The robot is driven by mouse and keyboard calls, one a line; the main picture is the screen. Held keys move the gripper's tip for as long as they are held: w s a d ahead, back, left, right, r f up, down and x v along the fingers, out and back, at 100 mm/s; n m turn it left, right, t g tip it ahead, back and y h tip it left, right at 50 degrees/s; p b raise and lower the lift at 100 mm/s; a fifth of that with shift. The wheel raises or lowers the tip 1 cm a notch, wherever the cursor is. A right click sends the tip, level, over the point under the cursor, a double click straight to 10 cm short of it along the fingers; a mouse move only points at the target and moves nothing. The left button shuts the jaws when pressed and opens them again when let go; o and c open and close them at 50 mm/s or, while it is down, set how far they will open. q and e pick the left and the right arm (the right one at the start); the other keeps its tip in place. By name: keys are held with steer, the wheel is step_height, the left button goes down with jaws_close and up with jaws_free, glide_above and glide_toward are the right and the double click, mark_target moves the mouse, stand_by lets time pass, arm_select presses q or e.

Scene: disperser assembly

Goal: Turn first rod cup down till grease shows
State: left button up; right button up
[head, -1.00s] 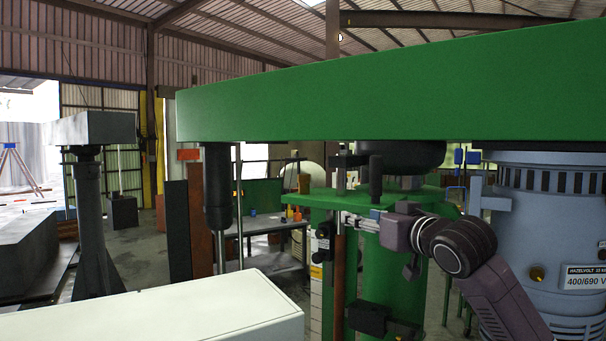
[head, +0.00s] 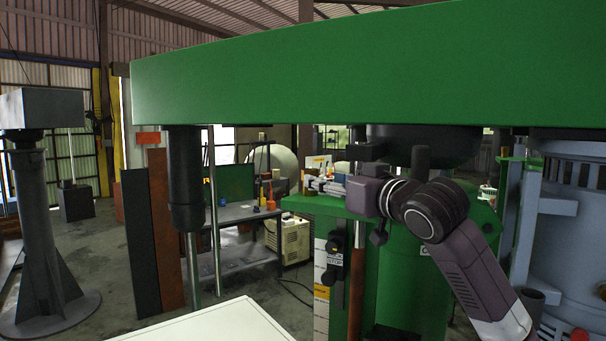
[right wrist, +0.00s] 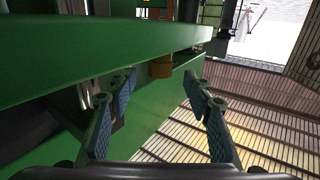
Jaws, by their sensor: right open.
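In the right wrist view a small amber-brown cup (right wrist: 161,70) shows beneath the edge of a green plate. My right gripper (right wrist: 160,85) is open, and nothing is held between its spread fingers. The cup appears beyond the fingertips, roughly in line with the gap; I cannot tell whether they touch. In the head view my right gripper (head: 326,184) reaches left, just above the green machine top (head: 300,203). Its wrist partly hides the parts there. No grease can be made out. My left gripper is not in view.
A long green beam (head: 350,75) spans above my right arm. A black cylinder with rods (head: 184,180) hangs under its left end. A blue-grey motor (head: 575,225) stands at the right. A workbench (head: 235,215) stands behind; floor at left is partly clear.

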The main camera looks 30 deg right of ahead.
mark_target(315, 175)
steer(key=shift+w+a+r+p, duration=0.1)
steer(key=shift+w+r+p, duration=0.05)
steer(key=shift+r+p, duration=0.65)
steer(key=shift+w+f+p, duration=0.1)
steer(key=shift+w+p, duration=0.4)
steer(key=shift+w, duration=0.2)
steer(key=w, duration=0.1)
steer(key=w+f+p, duration=0.1)
steer(key=w, duration=0.3)
steer(key=shift+d+f, duration=0.15)
steer(key=shift+d, duration=0.1)
steer(key=shift+s+r, duration=0.25)
steer(key=shift+s, duration=0.35)
steer(key=shift+c, duration=0.2)
steer(key=shift+w+f, duration=0.15)
steer(key=shift+w, duration=0.1)
steer(key=c, duration=1.1)
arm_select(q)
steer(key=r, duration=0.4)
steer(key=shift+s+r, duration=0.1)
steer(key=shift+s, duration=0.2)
